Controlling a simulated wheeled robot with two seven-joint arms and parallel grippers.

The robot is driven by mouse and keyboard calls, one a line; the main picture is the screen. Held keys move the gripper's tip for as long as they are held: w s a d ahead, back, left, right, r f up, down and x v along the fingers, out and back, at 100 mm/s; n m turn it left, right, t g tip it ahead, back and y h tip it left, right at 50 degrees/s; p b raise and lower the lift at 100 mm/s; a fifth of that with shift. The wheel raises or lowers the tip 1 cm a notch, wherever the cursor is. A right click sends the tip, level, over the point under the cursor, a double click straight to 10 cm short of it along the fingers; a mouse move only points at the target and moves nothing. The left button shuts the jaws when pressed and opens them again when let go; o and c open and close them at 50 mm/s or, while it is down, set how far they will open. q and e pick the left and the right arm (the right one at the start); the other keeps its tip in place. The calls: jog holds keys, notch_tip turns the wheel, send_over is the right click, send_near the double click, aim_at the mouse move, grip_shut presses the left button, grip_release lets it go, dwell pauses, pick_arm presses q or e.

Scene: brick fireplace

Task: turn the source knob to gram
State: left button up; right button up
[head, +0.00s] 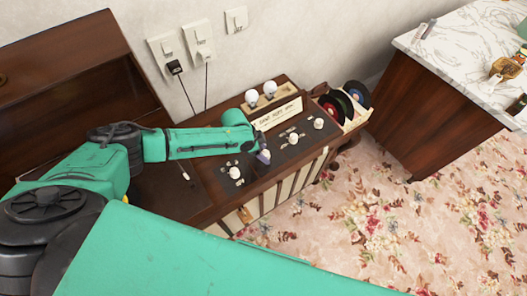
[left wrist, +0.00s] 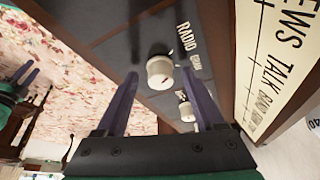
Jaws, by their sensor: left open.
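The source knob (left wrist: 158,68) is a round cream-white knob on the dark panel of the radio console (head: 281,151). The words RADIO and GRAM stand beside it in the left wrist view, with GRAM partly covered by a finger. A small dark-reddish mark shows on the knob's face. My left gripper (left wrist: 160,78) is open, with one purple finger on each side of the knob, and I see no clear contact. In the head view my left gripper (head: 263,158) is over the panel and seems to hide this knob. What looks like my right gripper (left wrist: 24,75) shows small at the left edge.
Other white knobs (head: 293,139) sit along the same panel, and one (left wrist: 186,111) is close to the left fingers. The tuning scale (head: 277,114) rises behind them, with two white bulbs (head: 270,88) above. Records (head: 357,94) stand at the right end. A marble-topped cabinet (head: 465,40) is beyond.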

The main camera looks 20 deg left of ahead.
pick_arm(q)
grip_shut()
pick_arm(e)
jog(key=shift+s+a+f, duration=0.1)
jog(key=shift+a, duration=0.2)
pick_arm(q)
jog(key=m+b, duration=0.2)
jog(key=shift+w+f+g+h+b, duration=0.2)
jog(key=shift+g+h+b, duration=0.1)
jog(key=shift+g+b, duration=0.1)
jog(key=m+g+b, duration=0.1)
jog(key=m+b, duration=0.3)
jog(key=m, duration=0.1)
jog(key=shift+w+g, duration=0.1)
jog(key=shift+g, duration=0.3)
jog(key=m+g+b, duration=0.1)
jog(key=m+b, duration=0.2)
jog(key=shift+w, duration=0.1)
jog(key=shift+r+m+g+b, duration=0.2)
jog(key=shift+m+g+b, duration=0.2)
jog(key=shift+m+b, duration=0.4)
pick_arm(e)
notch_tip(320, 180, down, 11)
jog(key=shift+d, duration=0.25)
pick_arm(q)
jog(key=shift+m, duration=0.3)
pick_arm(e)
jog(key=shift+f, duration=0.15)
jog(key=shift+a, duration=0.1)
